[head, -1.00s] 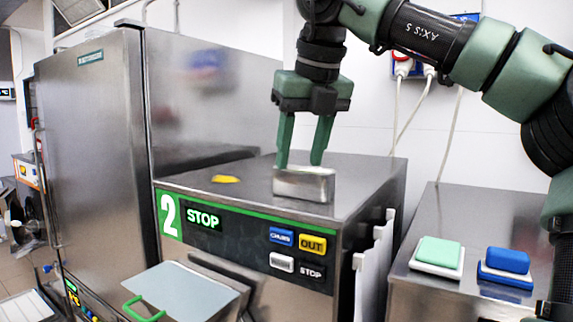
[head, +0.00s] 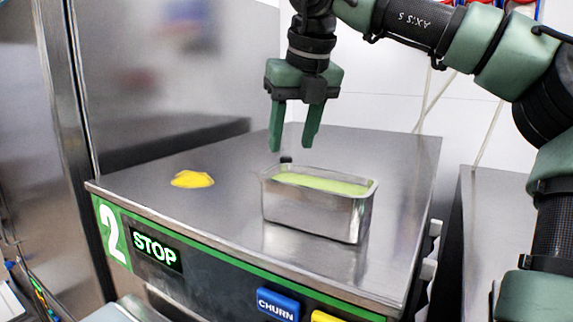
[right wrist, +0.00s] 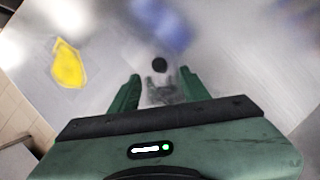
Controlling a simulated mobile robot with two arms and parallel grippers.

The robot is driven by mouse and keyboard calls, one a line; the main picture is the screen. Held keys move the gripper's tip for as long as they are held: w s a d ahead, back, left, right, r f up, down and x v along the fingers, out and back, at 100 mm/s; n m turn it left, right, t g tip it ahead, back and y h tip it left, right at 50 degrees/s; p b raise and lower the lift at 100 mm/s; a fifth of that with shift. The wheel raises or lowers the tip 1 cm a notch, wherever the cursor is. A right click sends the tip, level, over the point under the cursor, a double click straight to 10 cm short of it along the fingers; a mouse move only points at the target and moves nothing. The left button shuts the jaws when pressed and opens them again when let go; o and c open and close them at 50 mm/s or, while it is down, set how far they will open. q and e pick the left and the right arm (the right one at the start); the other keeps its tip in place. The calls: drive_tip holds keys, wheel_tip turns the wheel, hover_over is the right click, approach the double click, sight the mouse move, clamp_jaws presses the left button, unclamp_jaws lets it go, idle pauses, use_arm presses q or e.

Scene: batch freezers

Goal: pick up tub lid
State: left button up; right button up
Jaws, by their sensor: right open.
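My right gripper (head: 293,146) is open and empty, pointing down above the machine top just behind the tub. A small black knob (head: 286,159) shows below its fingertips, at the tub's back rim. In the right wrist view the round knob (right wrist: 159,65) lies ahead of the gap between the fingers (right wrist: 160,84), apart from both. It looks like the tub lid's knob; the lid's plate cannot be told from the shiny steel. The steel tub (head: 312,212) stands upright and uncovered, with pale green contents. My left gripper is not in view.
The tub stands on the flat steel top of machine 2 (head: 215,222). A yellow blob (head: 192,179) lies left of it, also in the right wrist view (right wrist: 67,64). A tall steel cabinet (head: 160,80) rises at the left. Another steel top (head: 490,215) is at the right.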

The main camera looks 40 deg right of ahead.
sight(287, 157)
drive_tip(key=w+f+p, duration=0.1)
drive_tip(key=w+d+f, duration=0.1)
drive_tip(key=f, duration=0.1)
drive_tip(key=shift+w+p, duration=0.15)
drive_tip(key=shift+p, duration=0.2)
drive_tip(key=shift+w+d+f, duration=0.1)
drive_tip(key=shift+w+f, duration=0.1)
drive_tip(key=shift+f, duration=0.2)
drive_tip(key=shift+s, duration=0.1)
drive_tip(key=shift+c, duration=0.9)
drive_tip(key=shift+s+r, duration=0.1)
drive_tip(key=c, duration=0.5)
drive_tip(key=shift+a, duration=0.2)
clamp_jaws()
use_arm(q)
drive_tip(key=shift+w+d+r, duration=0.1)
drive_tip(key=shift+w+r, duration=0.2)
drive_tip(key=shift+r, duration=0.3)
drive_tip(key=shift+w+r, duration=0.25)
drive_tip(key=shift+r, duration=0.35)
use_arm(e)
drive_tip(key=shift+d, duration=0.1)
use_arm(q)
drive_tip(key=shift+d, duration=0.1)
